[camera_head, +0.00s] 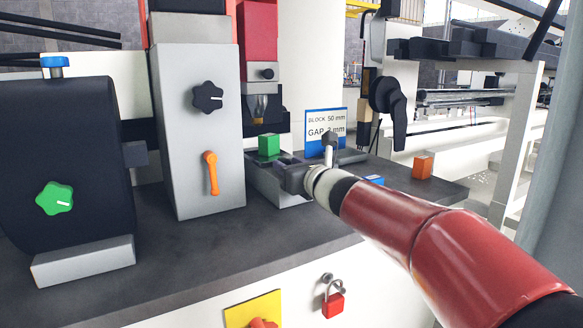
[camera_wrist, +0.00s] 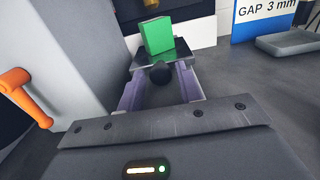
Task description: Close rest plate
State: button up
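The rest plate (camera_wrist: 184,51) is a flat dark plate with a light edge, and a green block (camera_wrist: 155,36) stands upright on it. In the head view the plate (camera_head: 263,164) juts from the machine at the worktop, with the green block (camera_head: 269,144) on top. A round black knob (camera_wrist: 160,72) sits at the plate's front edge. My gripper (camera_wrist: 161,80) is open, its two fingers either side of the knob with small gaps showing. In the head view my gripper (camera_head: 291,180) is at the plate's front right and hides the knob.
A grey column with a black knob (camera_head: 208,97) and an orange lever (camera_head: 211,173) stands to the left. A gap sign (camera_head: 325,130) stands behind my gripper. An orange block (camera_head: 422,166) lies to the right. A red padlock (camera_head: 333,304) hangs on the cabinet front.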

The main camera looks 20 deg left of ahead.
jog(key=shift+o, duration=0.9)
